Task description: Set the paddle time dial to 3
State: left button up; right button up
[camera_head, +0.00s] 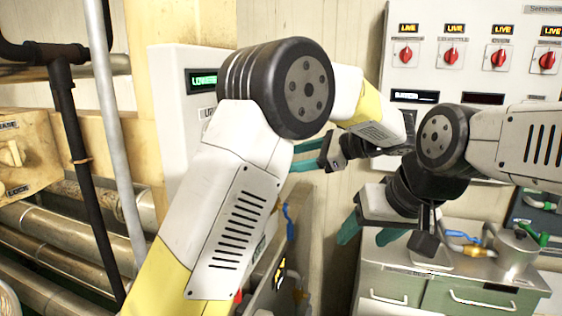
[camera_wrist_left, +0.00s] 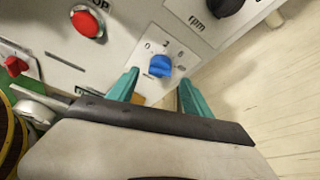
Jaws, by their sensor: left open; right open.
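In the left wrist view a blue dial (camera_wrist_left: 160,66) sits on a pale panel, with small marks around it; a 0 is at its upper left and what looks like a 3 is above it. Which mark it points to is too small to tell. My left gripper (camera_wrist_left: 158,92) is open, its teal fingers on either side of the dial's line and a little short of it; contact cannot be made out. In the head view the left gripper (camera_head: 302,155) is partly hidden behind its arm, and the dial is not seen. My right gripper (camera_head: 370,233) is open and empty above the cabinet.
A red button (camera_wrist_left: 87,23) and a black rpm knob (camera_wrist_left: 223,5) flank the dial. A wall panel (camera_head: 436,68) with several red switches stands at the back right. A green-fronted cabinet (camera_head: 385,297) carries a metal pot (camera_head: 513,250). Pipes (camera_head: 70,255) run at the left.

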pick_arm(q)
jog(key=shift+x, duration=2.25)
grip_shut()
jog(key=shift+n+t, duration=0.3)
jog(key=shift+s+a+f+n+t+y, duration=0.1)
jog(key=shift+n+t+y, duration=0.65)
jog(key=shift+n, duration=1.6)
jog(key=shift+d+f+n+t+y, duration=0.2)
jog(key=shift+n+t, duration=0.9)
jog(key=shift+n, duration=1.2)
jog(key=shift+s+a+f+n+t+y, duration=0.15)
jog(key=shift+n+t+y, duration=0.6)
jog(key=shift+n, duration=1.6)
jog(key=shift+w+r, duration=0.1)
